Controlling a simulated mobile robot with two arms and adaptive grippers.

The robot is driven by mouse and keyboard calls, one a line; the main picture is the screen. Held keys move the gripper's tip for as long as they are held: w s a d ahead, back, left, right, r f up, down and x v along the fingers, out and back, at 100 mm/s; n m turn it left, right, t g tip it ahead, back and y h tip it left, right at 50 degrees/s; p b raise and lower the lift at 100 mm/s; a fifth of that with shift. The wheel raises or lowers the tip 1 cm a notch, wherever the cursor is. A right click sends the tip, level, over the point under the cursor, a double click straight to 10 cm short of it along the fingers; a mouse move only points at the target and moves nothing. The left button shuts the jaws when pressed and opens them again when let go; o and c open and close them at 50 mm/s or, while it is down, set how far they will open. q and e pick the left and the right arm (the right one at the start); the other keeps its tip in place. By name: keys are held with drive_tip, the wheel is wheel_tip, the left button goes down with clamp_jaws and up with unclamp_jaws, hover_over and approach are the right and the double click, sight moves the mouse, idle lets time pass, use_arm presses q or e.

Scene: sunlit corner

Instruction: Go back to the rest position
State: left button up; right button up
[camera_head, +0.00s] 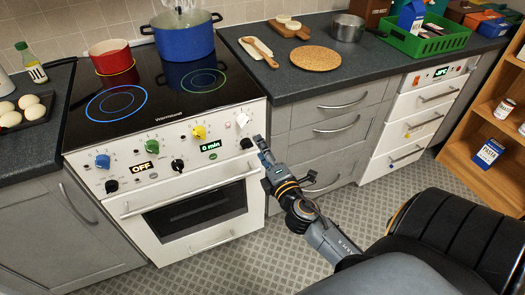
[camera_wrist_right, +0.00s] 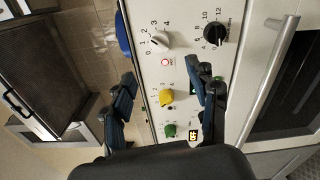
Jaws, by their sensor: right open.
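My right gripper (camera_head: 262,148) is in front of the right end of the stove's control panel in the head view, close to the white knob (camera_head: 242,119) and a black knob (camera_head: 247,143). In the right wrist view its two dark fingers (camera_wrist_right: 167,82) stand apart with nothing between them. Past them show the white knob (camera_wrist_right: 158,41), a yellow knob (camera_wrist_right: 166,97) and a green knob (camera_wrist_right: 170,130). I cannot tell whether a finger touches the panel. My left gripper is not in view.
The white stove (camera_head: 190,235) carries a blue pot (camera_head: 186,42) and a red pot (camera_head: 112,60). Its oven door is closed. The right counter holds a cork mat (camera_head: 315,58) and a green crate (camera_head: 428,42). A wooden shelf (camera_head: 500,100) stands at far right. Tiled floor lies in front.

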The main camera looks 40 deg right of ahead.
drive_tip(key=shift+s, duration=0.1)
idle(0.5)
drive_tip(key=s+a+f+m+g+y, duration=0.1)
drive_tip(key=s+f+m+g, duration=0.2)
drive_tip(key=f, duration=0.8)
drive_tip(key=s+a+f+m+g+y+p, duration=0.15)
drive_tip(key=s+f, duration=0.25)
drive_tip(key=f, duration=0.6)
drive_tip(key=s+a+f+m+g, duration=0.2)
drive_tip(key=s+f+m+g, duration=0.15)
drive_tip(key=f, duration=0.75)
drive_tip(key=s+a+f+m+g, duration=0.2)
drive_tip(key=s+f, duration=0.4)
drive_tip(key=s, duration=0.4)
drive_tip(key=s+a+f+m+g+y, duration=0.1)
drive_tip(key=s+a+f+m+g, duration=0.1)
drive_tip(key=s+f, duration=0.4)
drive_tip(key=s+a+f+m+g+y+p, duration=0.1)
drive_tip(key=s+f, duration=0.5)
drive_tip(key=s, duration=0.8)
drive_tip(key=a+m+g, duration=0.1)
drive_tip(key=m+g, duration=0.1)
drive_tip(key=g, duration=0.1)
drive_tip(key=shift+s+a+f, duration=0.25)
drive_tip(key=shift+a, duration=0.15)
